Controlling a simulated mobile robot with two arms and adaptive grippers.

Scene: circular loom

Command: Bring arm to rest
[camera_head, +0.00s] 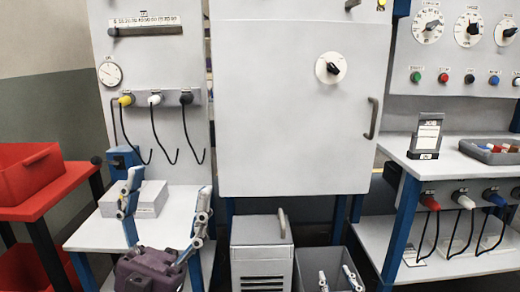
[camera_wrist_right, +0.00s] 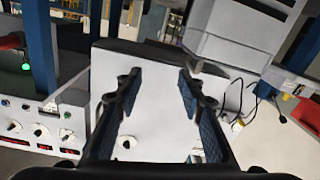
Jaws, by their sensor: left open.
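My left gripper (camera_head: 169,182) is low on the left in the head view. Its two fingers stand wide apart with nothing between them, in front of the small white table (camera_head: 90,236). My right gripper (camera_head: 337,277) shows only its fingertips at the bottom edge of the head view, in front of a grey bin (camera_head: 340,256). In the right wrist view the right gripper (camera_wrist_right: 158,78) has its two dark fingers apart, with no object between them. A pale flat surface lies behind them. Most of the right arm is hidden from the head view.
A large white cabinet (camera_head: 285,130) with a dial stands in the middle. A grey vented box (camera_head: 261,255) sits low beside the bin. A red crate (camera_head: 28,172) is at left. A shelf unit (camera_head: 440,168) with a job card stand (camera_head: 427,135) is at right.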

